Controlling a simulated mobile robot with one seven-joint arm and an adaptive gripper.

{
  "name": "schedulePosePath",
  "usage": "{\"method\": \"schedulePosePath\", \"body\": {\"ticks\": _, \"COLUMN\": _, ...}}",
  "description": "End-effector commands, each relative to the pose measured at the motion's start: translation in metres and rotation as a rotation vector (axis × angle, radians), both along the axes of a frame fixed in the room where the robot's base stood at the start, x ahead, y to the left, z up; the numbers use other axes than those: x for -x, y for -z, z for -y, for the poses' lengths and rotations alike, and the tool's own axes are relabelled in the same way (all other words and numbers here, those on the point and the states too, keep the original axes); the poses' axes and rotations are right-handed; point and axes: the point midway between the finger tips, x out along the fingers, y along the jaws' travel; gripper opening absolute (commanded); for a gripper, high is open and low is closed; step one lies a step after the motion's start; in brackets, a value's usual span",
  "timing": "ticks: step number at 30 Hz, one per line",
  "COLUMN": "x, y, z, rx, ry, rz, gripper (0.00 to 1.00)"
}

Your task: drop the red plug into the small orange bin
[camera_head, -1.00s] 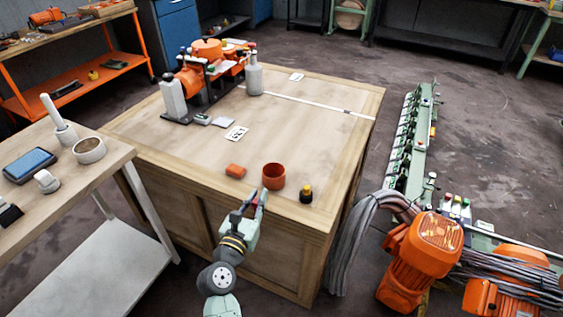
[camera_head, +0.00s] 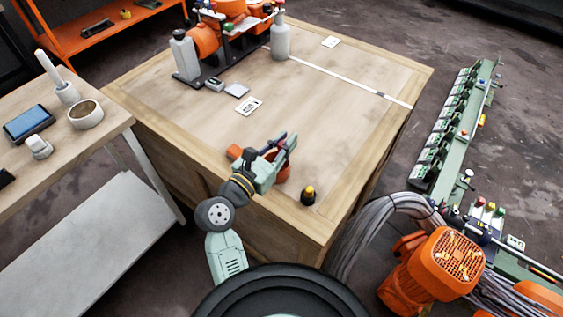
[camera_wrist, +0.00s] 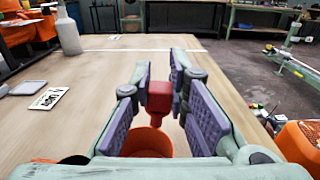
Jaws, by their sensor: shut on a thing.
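The red plug (camera_wrist: 159,98) is held between the purple finger pads of my gripper (camera_wrist: 161,82) in the wrist view. In the head view, my gripper (camera_head: 284,146) is over the table's near part, in front of and above the orange bin (camera_head: 284,176). The gripper and its fingers hide part of the bin there. I cannot make out the plug in the head view.
A flat card (camera_head: 248,106) and a grey bottle (camera_head: 280,38) are farther back on the wooden table (camera_head: 340,95). The table's middle is clear.

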Motion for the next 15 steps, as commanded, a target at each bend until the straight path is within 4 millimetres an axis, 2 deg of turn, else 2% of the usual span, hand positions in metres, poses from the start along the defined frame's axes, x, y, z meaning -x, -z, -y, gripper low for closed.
{"method": "schedulePosePath", "body": {"ticks": 12, "x": 0.0, "y": 0.05, "z": 0.0, "rx": 0.001, "ry": 0.0, "rz": -0.001, "gripper": 0.04}}
{"method": "schedulePosePath", "body": {"ticks": 15, "x": 0.0, "y": 0.057, "z": 0.0, "rx": 0.001, "ry": 0.0, "rz": -0.001, "gripper": 0.04}}
